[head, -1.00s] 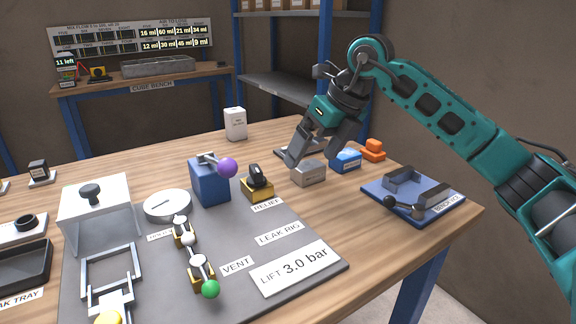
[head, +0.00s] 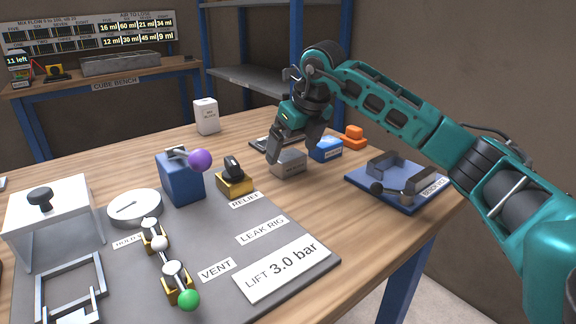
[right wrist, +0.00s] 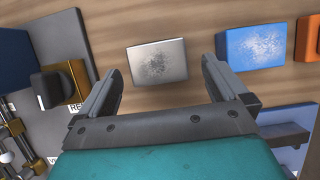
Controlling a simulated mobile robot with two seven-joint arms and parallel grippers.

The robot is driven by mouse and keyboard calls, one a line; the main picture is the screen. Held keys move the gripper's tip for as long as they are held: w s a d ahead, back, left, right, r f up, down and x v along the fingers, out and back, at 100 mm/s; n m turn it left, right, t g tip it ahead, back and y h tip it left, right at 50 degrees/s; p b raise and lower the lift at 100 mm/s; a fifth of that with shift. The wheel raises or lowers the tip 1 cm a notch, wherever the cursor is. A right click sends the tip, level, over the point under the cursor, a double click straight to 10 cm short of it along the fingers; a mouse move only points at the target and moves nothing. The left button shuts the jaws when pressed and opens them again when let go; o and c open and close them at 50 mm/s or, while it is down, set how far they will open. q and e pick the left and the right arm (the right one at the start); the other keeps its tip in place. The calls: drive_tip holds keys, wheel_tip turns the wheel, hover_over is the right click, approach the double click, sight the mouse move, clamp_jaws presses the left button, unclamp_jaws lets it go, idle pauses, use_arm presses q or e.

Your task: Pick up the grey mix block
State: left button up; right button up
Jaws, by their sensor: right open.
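The grey mix block (head: 289,164) sits on the wooden table between the relief valve and the blue block. It also shows in the right wrist view (right wrist: 157,62), lying just beyond the fingertips. My right gripper (head: 295,150) is just above and behind the block in the head view. In the right wrist view the right gripper (right wrist: 160,80) has its two fingers wide apart with nothing between them, and the block lies ahead, roughly centred on the gap. My left gripper is not in view.
A blue block (head: 325,149) and an orange block (head: 353,138) stand to the right. The bench vice (head: 400,185) is at the table's right edge. The brass relief valve (head: 234,181) and blue box with a purple knob (head: 180,178) are to the left, on the leak rig plate (head: 130,292).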

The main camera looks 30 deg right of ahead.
sight(288, 155)
drive_tip(key=x, duration=0.3)
drive_tip(key=shift+w+a+f, duration=0.1)
drive_tip(key=shift+w+a, duration=0.05)
drive_tip(key=shift+w, duration=0.05)
drive_tip(key=c, duration=1.3)
drive_tip(key=shift+o, duration=0.2)
